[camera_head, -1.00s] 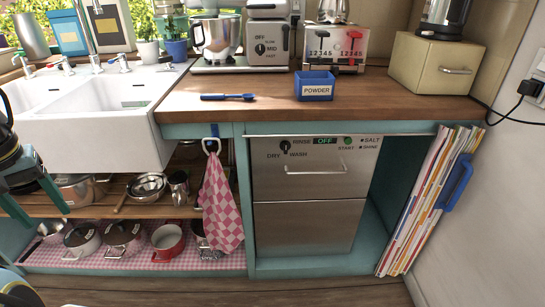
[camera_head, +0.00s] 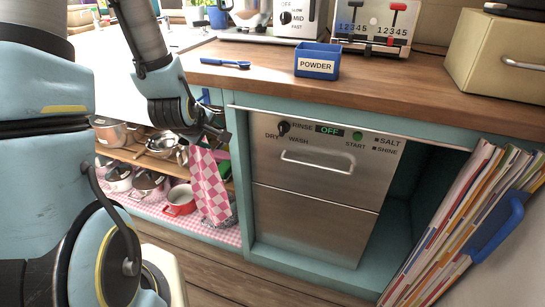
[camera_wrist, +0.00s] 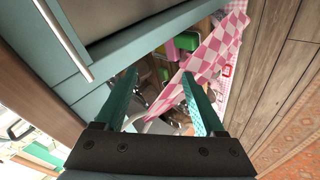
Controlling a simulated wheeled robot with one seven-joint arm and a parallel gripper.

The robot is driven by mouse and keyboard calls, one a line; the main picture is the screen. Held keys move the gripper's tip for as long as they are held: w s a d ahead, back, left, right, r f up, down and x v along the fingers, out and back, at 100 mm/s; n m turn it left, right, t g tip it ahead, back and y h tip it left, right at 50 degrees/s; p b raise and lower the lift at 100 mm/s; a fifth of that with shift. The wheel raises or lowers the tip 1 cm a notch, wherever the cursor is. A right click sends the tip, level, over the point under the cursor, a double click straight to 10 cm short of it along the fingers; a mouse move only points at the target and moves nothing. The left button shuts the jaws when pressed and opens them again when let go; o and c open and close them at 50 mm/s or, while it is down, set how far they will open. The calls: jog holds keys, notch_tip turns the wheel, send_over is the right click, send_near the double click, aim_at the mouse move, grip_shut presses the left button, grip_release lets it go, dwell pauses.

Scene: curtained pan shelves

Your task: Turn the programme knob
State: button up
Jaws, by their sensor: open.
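The programme knob (camera_head: 284,127) is a small black dial at the upper left of the steel dishwasher (camera_head: 310,210) front, among the labels DRY, RINSE and WASH. A panel beside it reads OFF (camera_head: 330,130). My gripper (camera_head: 226,135) hangs left of the knob, near the pink checked towel, apart from the dial. In the wrist view my gripper (camera_wrist: 175,100) has its two teal fingers spread with nothing held between them; the towel (camera_wrist: 215,50) and pans lie beyond. The knob is not seen in the wrist view.
The dishwasher handle (camera_head: 318,160) sticks out below the knob. The wooden counter (camera_head: 400,90) overhangs above, with a blue powder box (camera_head: 318,66) and blue spoon (camera_head: 225,63) on it. Magazines (camera_head: 460,220) lean at the right. Pan shelves are at the left.

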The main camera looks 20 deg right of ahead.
jog(key=d+f+n+t+h+b, duration=0.2)
jog(key=d+f+n+h, duration=0.15)
jog(key=d, duration=0.45)
jog(key=n+t+h+b, duration=0.3)
jog(key=n+h+b, duration=0.1)
jog(key=n, duration=0.5)
send_near(281, 132)
jog(key=x, duration=0.2)
jog(key=shift+w+d+f+b, duration=0.1)
jog(key=shift+w+f+b, duration=0.1)
jog(key=shift+b, duration=0.25)
jog(key=b, duration=0.4)
jog(key=shift+w+d+f, duration=0.15)
jog(key=shift+w+d, duration=0.15)
jog(key=shift+w, duration=0.1)
jog(key=b, duration=0.4)
jog(key=shift+w+d+b, duration=0.2)
jog(key=shift+d+b, duration=0.05)
jog(key=shift+b, duration=0.1)
jog(key=shift+w+d+r, duration=0.15)
jog(key=shift+d+r, duration=0.05)
jog(key=shift+r, duration=0.15)
jog(key=shift+p+x, duration=0.8)
jog(key=shift+x, duration=1.45)
